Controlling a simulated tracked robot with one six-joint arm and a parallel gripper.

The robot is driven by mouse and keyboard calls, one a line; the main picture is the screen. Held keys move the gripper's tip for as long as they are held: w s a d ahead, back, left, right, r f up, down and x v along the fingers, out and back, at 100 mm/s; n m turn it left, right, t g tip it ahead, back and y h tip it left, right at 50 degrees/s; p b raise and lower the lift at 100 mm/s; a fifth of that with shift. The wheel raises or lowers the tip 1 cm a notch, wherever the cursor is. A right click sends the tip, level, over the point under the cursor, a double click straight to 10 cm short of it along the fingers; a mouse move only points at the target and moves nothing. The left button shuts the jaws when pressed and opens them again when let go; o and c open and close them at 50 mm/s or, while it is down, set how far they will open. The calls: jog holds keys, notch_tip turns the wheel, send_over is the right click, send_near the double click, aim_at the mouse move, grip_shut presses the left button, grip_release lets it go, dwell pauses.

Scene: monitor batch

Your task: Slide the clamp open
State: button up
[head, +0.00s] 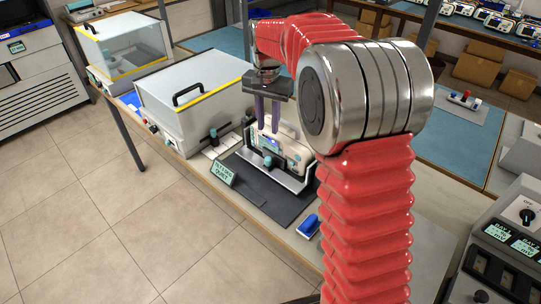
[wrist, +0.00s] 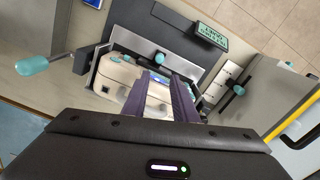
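My gripper (head: 267,128) points down with two purple fingers, spread apart with a gap between them. The plate also shows in the head view (head: 274,174). Its right end there is partly hidden by my arm.
A black post with a teal knob (head: 213,133) stands left of the unit. A small sign (head: 224,171) stands on the dark mat (head: 278,205). A blue object (head: 308,226) lies at the bench's front edge.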

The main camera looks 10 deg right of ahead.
aim_at(268, 157)
notch_tip(268, 157, down, 14)
jog(key=shift+r, duration=0.15)
dwell(0.5)
grip_shut()
dwell(0.5)
